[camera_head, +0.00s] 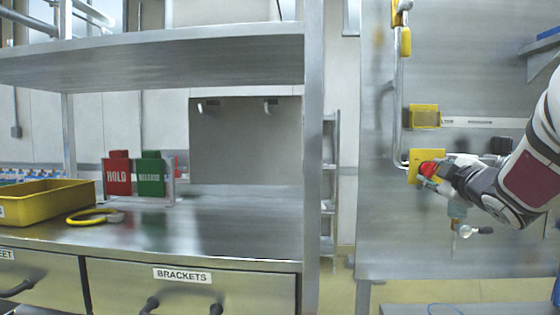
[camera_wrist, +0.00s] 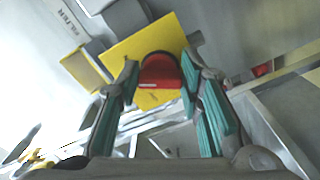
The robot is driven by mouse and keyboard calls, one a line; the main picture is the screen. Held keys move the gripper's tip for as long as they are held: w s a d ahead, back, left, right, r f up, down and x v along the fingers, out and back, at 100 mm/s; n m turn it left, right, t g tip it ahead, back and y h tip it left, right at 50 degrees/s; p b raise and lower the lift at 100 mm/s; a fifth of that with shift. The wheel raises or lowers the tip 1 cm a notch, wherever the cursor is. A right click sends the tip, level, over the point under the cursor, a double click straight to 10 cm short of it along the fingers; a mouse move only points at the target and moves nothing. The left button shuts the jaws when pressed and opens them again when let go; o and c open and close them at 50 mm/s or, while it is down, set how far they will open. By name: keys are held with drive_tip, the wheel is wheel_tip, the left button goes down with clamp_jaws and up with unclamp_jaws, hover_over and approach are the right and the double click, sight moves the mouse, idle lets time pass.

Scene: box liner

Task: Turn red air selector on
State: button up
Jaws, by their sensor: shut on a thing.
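The red air selector (camera_wrist: 160,72) is a round red knob on a yellow square plate (camera_wrist: 125,52) in the wrist view. A pale line shows on the knob's face. In the head view the red knob (camera_head: 428,169) sits at the lower yellow plate (camera_head: 413,160) on the metal panel at the right. My gripper (camera_wrist: 160,80) has its two teal-padded fingers on either side of the knob, shut on it. In the head view my gripper (camera_head: 436,175) reaches in from the right and partly hides the knob and plate.
A pale pipe (camera_head: 398,95) runs down the panel to the plate. Another yellow block (camera_head: 424,116) sits just above. A small valve (camera_head: 470,230) hangs below my gripper. At left, a metal bench (camera_head: 230,228) bears a yellow bin (camera_head: 45,205) and red and green signs (camera_head: 118,176).

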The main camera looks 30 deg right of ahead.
drive_tip(key=shift+f+m+p, duration=0.1)
drive_tip(key=shift+m+p, duration=0.7)
drive_tip(key=shift+m, duration=0.7)
drive_tip(key=o, duration=1.2)
drive_tip(key=shift+c, duration=0.2)
drive_tip(key=shift+a, duration=0.1)
drive_tip(key=v, duration=1.2)
